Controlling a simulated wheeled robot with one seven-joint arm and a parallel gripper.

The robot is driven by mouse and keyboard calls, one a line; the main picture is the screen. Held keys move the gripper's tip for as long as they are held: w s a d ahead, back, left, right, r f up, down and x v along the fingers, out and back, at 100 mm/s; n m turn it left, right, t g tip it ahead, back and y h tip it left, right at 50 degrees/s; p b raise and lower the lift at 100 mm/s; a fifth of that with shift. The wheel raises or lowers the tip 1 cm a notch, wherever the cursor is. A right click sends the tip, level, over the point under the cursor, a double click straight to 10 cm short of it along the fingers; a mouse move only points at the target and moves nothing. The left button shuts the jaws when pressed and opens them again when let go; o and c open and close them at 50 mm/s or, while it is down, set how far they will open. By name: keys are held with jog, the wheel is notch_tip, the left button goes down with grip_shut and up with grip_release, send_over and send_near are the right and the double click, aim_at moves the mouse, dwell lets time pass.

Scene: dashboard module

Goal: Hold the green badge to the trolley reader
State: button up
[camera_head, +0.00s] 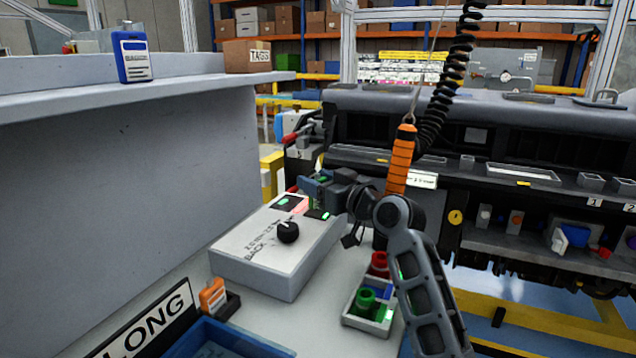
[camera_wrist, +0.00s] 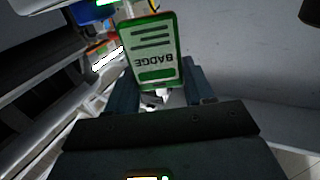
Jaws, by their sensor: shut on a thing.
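The green badge (camera_wrist: 152,50), a white card with a green rim and green bars, is held between the fingers of my gripper (camera_wrist: 158,90) in the wrist view. Its lettering appears upside down there. In the head view my gripper (camera_head: 320,188) is over the far end of a grey box, and only a small green patch of the badge shows. I cannot make out for certain which thing is the trolley reader.
The grey box (camera_head: 262,258) has a black knob and small lit panels. An orange badge (camera_head: 212,296) stands in a holder by a blue bin (camera_head: 220,338). A blue badge (camera_head: 133,57) stands on the upper ledge. An orange hanging tool (camera_head: 401,160) is close to my arm.

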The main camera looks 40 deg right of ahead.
jog(key=shift+r, duration=0.1)
jog(key=shift+r+p, duration=2.05)
jog(key=shift+r, duration=0.85)
jog(key=shift+r, duration=0.1)
